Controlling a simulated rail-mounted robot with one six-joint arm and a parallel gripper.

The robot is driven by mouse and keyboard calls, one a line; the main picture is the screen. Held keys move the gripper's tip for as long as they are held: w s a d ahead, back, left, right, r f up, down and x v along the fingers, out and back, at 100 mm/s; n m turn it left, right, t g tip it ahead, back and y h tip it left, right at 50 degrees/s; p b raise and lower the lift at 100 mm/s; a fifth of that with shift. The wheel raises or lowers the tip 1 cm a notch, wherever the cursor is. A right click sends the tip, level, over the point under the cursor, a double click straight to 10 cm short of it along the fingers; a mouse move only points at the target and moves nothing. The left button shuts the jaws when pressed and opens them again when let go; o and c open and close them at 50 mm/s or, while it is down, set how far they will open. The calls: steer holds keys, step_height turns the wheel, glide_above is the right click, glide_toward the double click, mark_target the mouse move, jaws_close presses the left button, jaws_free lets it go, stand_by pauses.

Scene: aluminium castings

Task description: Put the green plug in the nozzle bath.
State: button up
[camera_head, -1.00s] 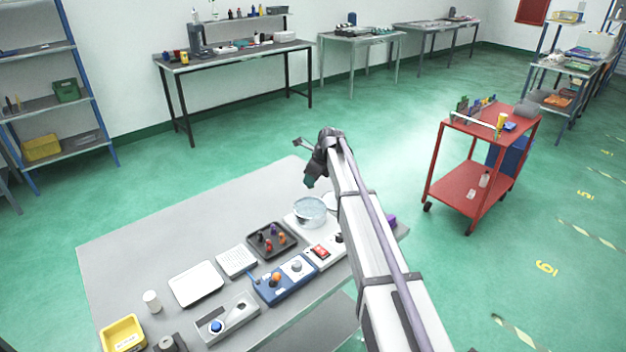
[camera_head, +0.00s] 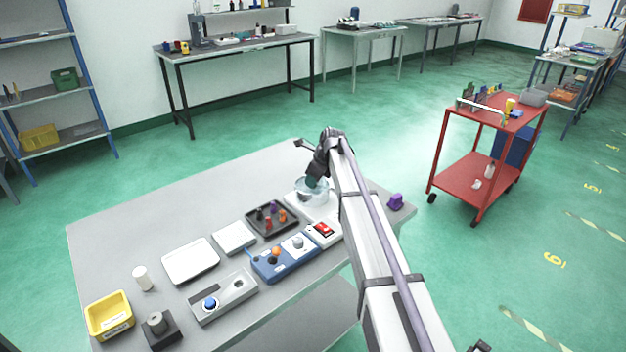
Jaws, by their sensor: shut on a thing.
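The nozzle bath (camera_head: 310,199) looks like a round, clear, pale blue bowl on a white base near the right end of the grey table. My gripper (camera_head: 315,181) points down at the bath, its tip overlapping the bowl's far part in the picture. It is shut on a dark green thing, the green plug (camera_head: 313,183), which is small and partly hidden by the gripper. I cannot tell whether the plug is inside the bowl or just above it.
A dark tray (camera_head: 256,231) with several coloured plugs lies left of the bath. A blue device (camera_head: 270,268), a red-and-white box (camera_head: 325,233) and a white tray (camera_head: 190,262) are nearby. A purple object (camera_head: 395,201) sits beyond my arm. The table's far left is clear.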

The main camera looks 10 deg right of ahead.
steer(key=shift+f, duration=0.4)
steer(key=shift+r, duration=0.1)
steer(key=o, duration=1)
steer(key=shift+c, duration=0.2)
step_height(320, 180, up, 7)
steer(key=p, duration=0.7)
steer(key=shift+r, duration=0.2)
steer(key=shift+f, duration=0.25)
